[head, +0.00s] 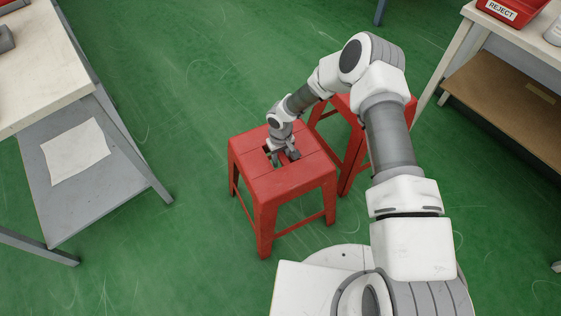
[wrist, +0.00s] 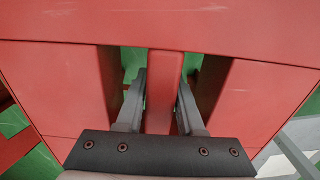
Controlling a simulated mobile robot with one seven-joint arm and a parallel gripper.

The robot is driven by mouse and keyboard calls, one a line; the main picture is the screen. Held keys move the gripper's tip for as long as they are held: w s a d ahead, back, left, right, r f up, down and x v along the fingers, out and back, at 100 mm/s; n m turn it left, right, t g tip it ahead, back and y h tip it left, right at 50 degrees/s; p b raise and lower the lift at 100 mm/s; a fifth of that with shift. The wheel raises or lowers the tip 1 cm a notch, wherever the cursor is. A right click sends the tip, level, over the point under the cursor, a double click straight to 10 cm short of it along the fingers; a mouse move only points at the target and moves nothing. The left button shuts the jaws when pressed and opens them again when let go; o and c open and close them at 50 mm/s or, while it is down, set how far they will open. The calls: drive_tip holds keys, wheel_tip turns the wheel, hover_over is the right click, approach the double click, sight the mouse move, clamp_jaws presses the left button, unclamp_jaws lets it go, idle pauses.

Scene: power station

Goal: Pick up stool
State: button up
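A red stool (head: 296,182) stands upright on the green floor at the middle of the head view. Its seat has two slots with a narrow bar (wrist: 163,85) between them. My gripper (head: 283,156) is over the seat, pointing down. In the wrist view my gripper (wrist: 162,85) has one finger in each slot, on either side of the bar. Both fingers lie close against the bar's sides and look closed on it. The fingertips' lower ends are partly hidden in the slots.
A second red stool (head: 355,150) stands right behind the first, partly hidden by my arm. A workbench (head: 45,75) with a lower shelf is on the left. Another bench (head: 510,100) with a red reject bin (head: 510,10) is on the right. Green floor is free between.

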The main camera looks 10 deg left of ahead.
clamp_jaws()
idle(0.9)
drive_tip(key=shift+r, duration=0.1)
